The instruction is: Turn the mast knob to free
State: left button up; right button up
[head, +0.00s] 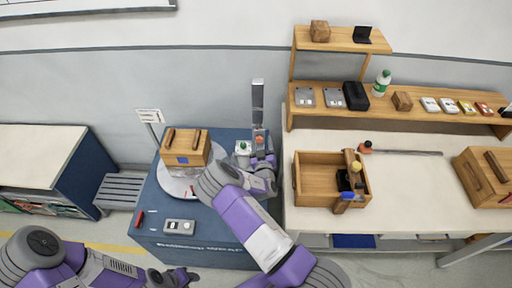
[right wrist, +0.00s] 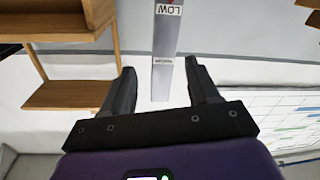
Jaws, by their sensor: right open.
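A grey upright mast (head: 258,97) stands at the back right of the blue cabinet. A small orange-red part (head: 259,139) shows low on it; I cannot tell if it is the knob. My right gripper (head: 262,160) is at the mast's lower end, partly hidden by its own wrist. In the right wrist view the open, empty fingers (right wrist: 161,66) are on either side of the mast strip (right wrist: 165,50), which bears an upside-down LOW label and a smaller label. No knob shows between the fingers. My left gripper (head: 175,278) is low at the bottom edge, away from the mast.
The blue cabinet (head: 205,258) carries a wooden box (head: 186,158) on a grey disc, a small green-and-white item (head: 243,148) beside the mast and a grey box (head: 180,226). A workbench (head: 410,170) with an open wooden box (head: 310,200) and shelves stands close on the right.

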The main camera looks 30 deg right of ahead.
jog(key=b, duration=0.9)
send_near(259, 141)
jog(key=shift+x, duration=3.95)
jog(key=shift+d+f, duration=0.1)
jog(key=c, duration=1)
jog(key=shift+c, duration=0.2)
